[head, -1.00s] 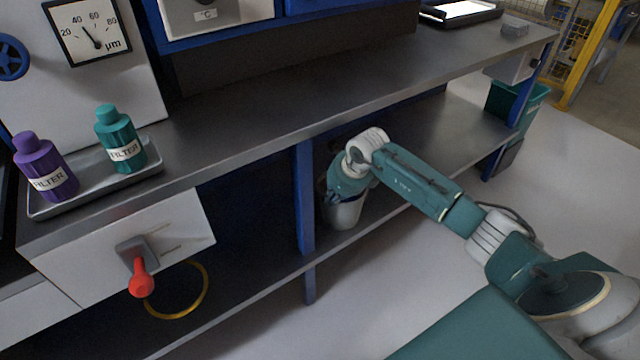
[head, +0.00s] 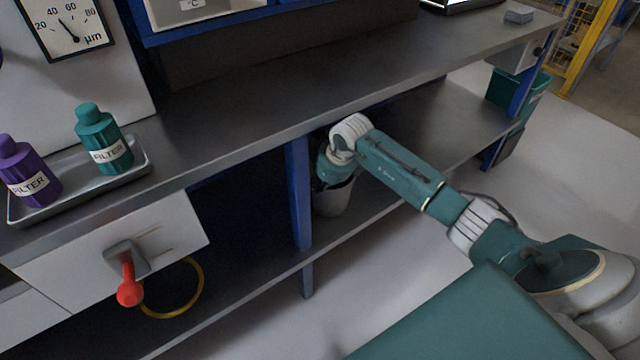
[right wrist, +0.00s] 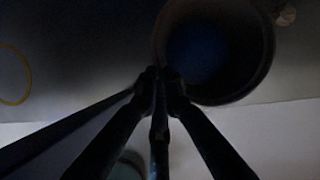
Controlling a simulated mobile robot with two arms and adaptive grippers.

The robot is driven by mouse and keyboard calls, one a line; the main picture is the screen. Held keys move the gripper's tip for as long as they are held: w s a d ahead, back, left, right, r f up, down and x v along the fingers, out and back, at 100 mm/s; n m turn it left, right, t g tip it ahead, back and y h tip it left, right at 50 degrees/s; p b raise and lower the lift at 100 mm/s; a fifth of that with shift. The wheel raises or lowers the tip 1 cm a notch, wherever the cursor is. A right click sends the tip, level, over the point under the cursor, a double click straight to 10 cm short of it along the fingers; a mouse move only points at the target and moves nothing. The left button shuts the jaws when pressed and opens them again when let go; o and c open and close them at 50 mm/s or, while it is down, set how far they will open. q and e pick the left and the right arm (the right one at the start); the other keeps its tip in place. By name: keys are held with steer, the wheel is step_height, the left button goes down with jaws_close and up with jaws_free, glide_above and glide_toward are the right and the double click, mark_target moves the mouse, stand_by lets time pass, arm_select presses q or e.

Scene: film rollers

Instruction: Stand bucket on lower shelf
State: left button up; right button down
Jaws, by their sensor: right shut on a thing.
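In the right wrist view the gripper (right wrist: 160,80) is shut on the near rim of the bucket (right wrist: 266,52), whose round opening faces the camera. That view is very dark. My left gripper is not in view.
The blue post (head: 299,195) stands close left of the bucket. The counter (head: 350,85) overhangs it. A yellow ring (head: 201,290) lies on the shelf at the left, below a drawer with a red handle (head: 130,292). The shelf to the right is clear.

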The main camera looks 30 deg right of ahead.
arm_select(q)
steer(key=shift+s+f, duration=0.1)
arm_select(e)
steer(key=shift+w, duration=0.1)
steer(key=c, duration=2)
jaws_free()
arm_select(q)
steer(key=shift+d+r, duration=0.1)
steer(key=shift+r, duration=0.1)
arm_select(e)
steer(key=shift+o, duration=0.5)
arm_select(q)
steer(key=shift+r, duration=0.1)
